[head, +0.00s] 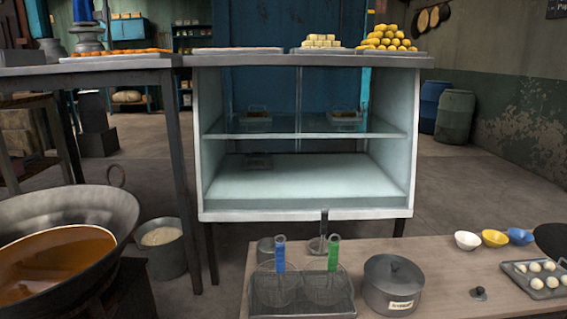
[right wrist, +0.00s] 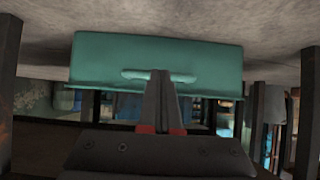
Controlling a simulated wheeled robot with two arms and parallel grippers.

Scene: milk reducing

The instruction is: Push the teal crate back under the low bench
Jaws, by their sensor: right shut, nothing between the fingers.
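The teal crate (right wrist: 110,60) fills the upper middle of the right wrist view, which looks upside down, with the floor along the top. A pale teal handle (right wrist: 132,74) runs across its facing side. My right gripper (right wrist: 160,76) is shut, with its fingertips in front of the handle; I cannot tell whether they touch it. In the head view the low wooden bench (head: 435,262) stands at the lower right. The crate and both grippers are out of the head view. My left gripper is in no view.
Dark posts (right wrist: 305,115) stand at both sides of the wrist view. The bench carries a lidded pot (head: 392,285), wire strainers (head: 277,287), bowls and a tray of white balls. A large pan (head: 60,245) and a bucket (head: 163,250) stand at left. A glass cabinet stands behind.

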